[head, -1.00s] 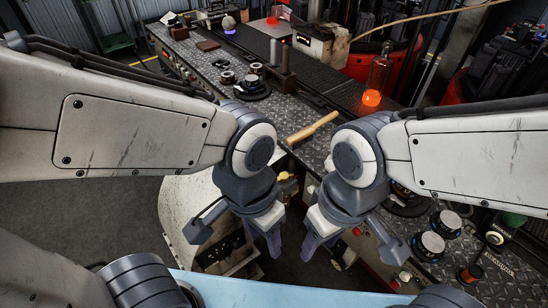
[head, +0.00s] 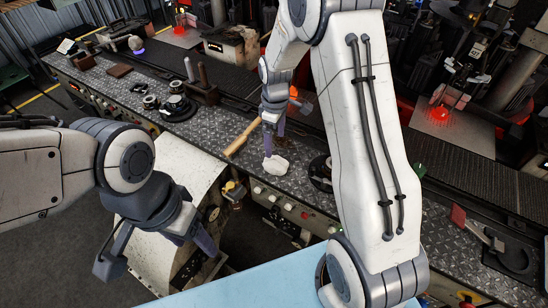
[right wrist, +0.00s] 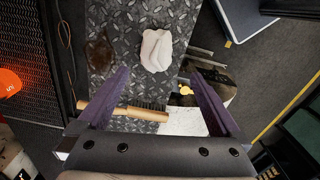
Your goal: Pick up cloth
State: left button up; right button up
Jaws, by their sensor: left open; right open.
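The white crumpled cloth (head: 275,165) lies on the dark diamond-plate worktop near its front edge. It also shows as a bunched white lump in the right wrist view (right wrist: 156,50). My right gripper (head: 272,140) is above the worktop, close to the cloth. In the right wrist view my right gripper (right wrist: 153,76) has its purple fingers spread wide, with nothing between them; the cloth is beyond the fingertips. In the head view one fingertip overlaps the cloth; I cannot tell whether they touch. My left gripper (head: 195,243) is open and empty, off the worktop's front edge.
A dark brown patch (right wrist: 100,52) lies beside the cloth. Round black fittings (head: 178,107) stand further left. A red-handled tool (head: 470,226) lies right.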

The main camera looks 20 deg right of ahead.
jog(key=p, duration=0.1)
send_over(276, 160)
notch_tip(276, 160, down, 5)
jog(key=shift+s+a+f, duration=0.1)
jog(key=shift+s+a, duration=0.05)
notch_tip(276, 160, down, 4)
jog(key=p, duration=0.3)
jog(key=shift+f, duration=0.25)
jog(key=shift+w+f, duration=0.2)
jog(key=shift+f, duration=0.15)
jog(key=c, duration=1.2)
jog(key=shift+c, duration=0.2)
